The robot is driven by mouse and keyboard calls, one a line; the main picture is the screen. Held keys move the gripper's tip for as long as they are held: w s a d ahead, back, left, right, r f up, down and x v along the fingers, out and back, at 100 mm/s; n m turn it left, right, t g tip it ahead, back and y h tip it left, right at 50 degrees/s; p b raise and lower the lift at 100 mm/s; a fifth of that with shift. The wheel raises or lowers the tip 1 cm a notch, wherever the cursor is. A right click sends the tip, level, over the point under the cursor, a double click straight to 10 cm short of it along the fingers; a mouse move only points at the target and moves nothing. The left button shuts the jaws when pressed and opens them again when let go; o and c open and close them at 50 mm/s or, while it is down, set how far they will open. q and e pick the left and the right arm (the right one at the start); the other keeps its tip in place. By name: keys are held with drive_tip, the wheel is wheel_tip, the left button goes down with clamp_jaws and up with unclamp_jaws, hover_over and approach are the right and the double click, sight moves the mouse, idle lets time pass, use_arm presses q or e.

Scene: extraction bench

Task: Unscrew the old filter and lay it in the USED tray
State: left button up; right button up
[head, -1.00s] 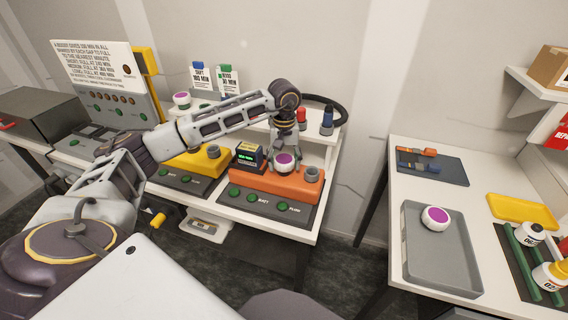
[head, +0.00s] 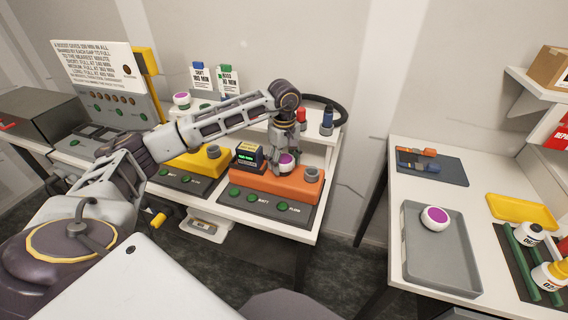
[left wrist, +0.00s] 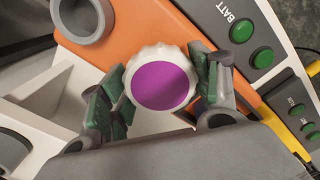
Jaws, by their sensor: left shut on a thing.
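A white filter with a purple top (head: 287,163) sits upright on the orange unit (head: 265,184). It is large in the left wrist view (left wrist: 160,82). My left gripper (head: 286,158) has come down over it from above and is shut on it, one green-padded finger on each side. In the head view the fingers partly hide it. A grey tray (head: 441,283) on the right-hand table holds another purple-topped white filter (head: 435,218). I cannot read a USED label on any tray. My right gripper is not in view.
A grey stub (head: 312,174) stands on the orange unit to the filter's right. A small black display box (head: 249,158) stands to its left. A yellow unit (head: 199,163) is further left.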

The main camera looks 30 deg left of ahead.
use_arm(q)
drive_tip(key=shift+n, duration=2.2)
drive_tip(key=shift+n+p, duration=0.3)
drive_tip(key=shift+n, duration=3.5)
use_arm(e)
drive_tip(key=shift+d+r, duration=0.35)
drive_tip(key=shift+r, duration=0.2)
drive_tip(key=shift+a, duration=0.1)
use_arm(q)
drive_tip(key=o, duration=0.9)
drive_tip(key=shift+o, duration=1.3)
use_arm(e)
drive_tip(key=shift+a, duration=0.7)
